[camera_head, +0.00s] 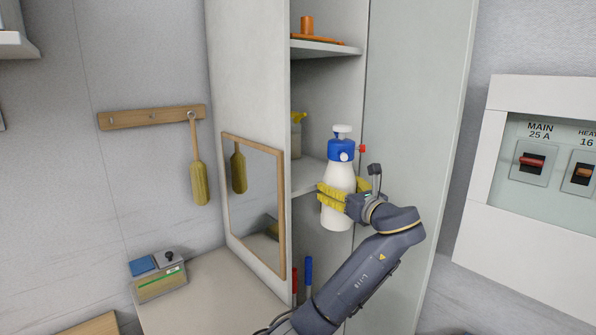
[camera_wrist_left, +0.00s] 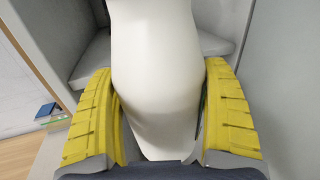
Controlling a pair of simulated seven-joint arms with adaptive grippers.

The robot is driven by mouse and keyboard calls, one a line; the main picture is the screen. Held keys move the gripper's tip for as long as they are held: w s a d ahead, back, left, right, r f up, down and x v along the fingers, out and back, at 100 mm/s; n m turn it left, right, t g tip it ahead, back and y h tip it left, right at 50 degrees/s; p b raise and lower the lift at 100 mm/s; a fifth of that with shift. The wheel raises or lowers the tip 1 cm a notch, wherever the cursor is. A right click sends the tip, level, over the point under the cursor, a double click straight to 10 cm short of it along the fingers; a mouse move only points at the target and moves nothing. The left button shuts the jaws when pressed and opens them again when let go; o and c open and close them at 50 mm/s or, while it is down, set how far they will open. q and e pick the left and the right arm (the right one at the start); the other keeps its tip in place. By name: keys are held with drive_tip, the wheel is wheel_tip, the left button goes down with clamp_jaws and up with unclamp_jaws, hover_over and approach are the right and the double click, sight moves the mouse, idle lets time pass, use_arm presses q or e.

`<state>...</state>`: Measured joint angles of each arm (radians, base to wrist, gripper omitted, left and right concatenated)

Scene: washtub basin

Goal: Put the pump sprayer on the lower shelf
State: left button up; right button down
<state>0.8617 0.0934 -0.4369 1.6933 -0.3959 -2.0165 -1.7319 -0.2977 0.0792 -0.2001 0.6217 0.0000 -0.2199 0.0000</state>
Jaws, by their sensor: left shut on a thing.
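The pump sprayer (camera_head: 338,180) has a white bottle, a blue collar, a white top and a red nozzle. It stands upright in the grip of my left gripper (camera_head: 338,196), whose yellow fingers close around its body. In the left wrist view, the white bottle (camera_wrist_left: 156,70) fills the middle between the yellow finger pads. The sprayer is in front of the open cabinet, overlapping the edge of the lower shelf (camera_head: 306,178) in the head view. Whether it touches that shelf I cannot tell. My right gripper is not in view.
A yellow-topped bottle (camera_head: 296,135) stands on the lower shelf at its left. Orange items (camera_head: 308,28) lie on the upper shelf (camera_head: 325,48). The open cabinet door (camera_head: 415,110) is close on the right. Red and blue handles (camera_head: 308,272) stand below. A framed mirror (camera_head: 253,200) is at left.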

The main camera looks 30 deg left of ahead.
sight(346, 144)
use_arm(q)
drive_tip(key=r+n+g, duration=0.1)
drive_tip(key=r, duration=0.3)
drive_tip(key=s+d+r+n+g+y, duration=0.1)
drive_tip(key=r+g, duration=0.1)
drive_tip(key=r, duration=0.3)
drive_tip(key=s+d+r+n+g+y, duration=0.1)
drive_tip(key=r+g, duration=0.1)
drive_tip(key=r, duration=0.3)
drive_tip(key=shift+s+d+r+n, duration=0.15)
drive_tip(key=shift+d+n, duration=0.05)
drive_tip(key=shift+n, duration=0.2)
drive_tip(key=shift+a+r+g+y, duration=0.1)
drive_tip(key=shift+r+g+y, duration=0.1)
drive_tip(key=shift+g+y, duration=0.15)
drive_tip(key=f+x, duration=0.1)
drive_tip(key=x, duration=0.7)
drive_tip(key=f+x, duration=0.2)
drive_tip(key=x, duration=0.7)
drive_tip(key=shift+a+f, duration=0.3)
drive_tip(key=o, duration=1.5)
drive_tip(key=shift+f, duration=0.15)
